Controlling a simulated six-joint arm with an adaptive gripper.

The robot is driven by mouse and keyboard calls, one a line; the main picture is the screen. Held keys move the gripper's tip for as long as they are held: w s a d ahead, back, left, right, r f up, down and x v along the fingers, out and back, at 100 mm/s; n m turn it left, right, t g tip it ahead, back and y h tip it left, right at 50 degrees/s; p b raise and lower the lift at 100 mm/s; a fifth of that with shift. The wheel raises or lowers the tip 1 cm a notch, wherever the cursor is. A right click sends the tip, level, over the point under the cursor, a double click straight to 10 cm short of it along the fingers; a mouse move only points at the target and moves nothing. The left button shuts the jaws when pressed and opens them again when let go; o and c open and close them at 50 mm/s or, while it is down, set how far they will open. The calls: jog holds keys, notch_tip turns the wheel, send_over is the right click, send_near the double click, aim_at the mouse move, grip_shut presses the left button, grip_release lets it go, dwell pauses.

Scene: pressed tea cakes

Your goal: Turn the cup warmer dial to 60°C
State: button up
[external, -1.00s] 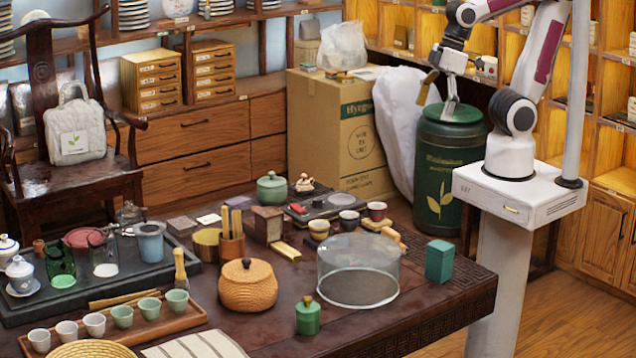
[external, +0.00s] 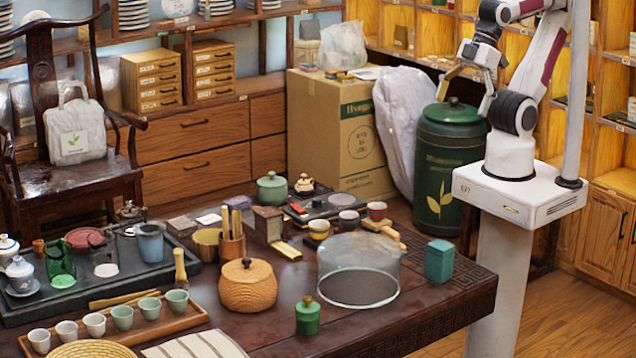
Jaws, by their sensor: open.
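A flat dark device (external: 335,209) with a round grey plate (external: 314,201) on top lies on the table's back part; it looks like the cup warmer. Its dial and any temperature marks are too small to make out. My gripper (external: 464,104) is open and empty, high up at the right in front of the shelves, by the lid of the dark green canister. It is well apart from the device and from the table.
Small cups (external: 349,221) stand just in front of the device. A clear glass cover (external: 358,271) and a green box (external: 439,261) stand nearer the table's right edge. The tall green canister (external: 450,170) stands behind the table, close to my arm.

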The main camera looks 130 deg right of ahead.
jog(key=c, duration=1.6)
jog(key=m+g, duration=0.3)
jog(key=g, duration=0.3)
send_over(317, 199)
notch_tip(317, 199, down, 21)
jog(key=shift+r, duration=0.15)
jog(key=shift+n, duration=0.4)
jog(key=shift+f, duration=3.95)
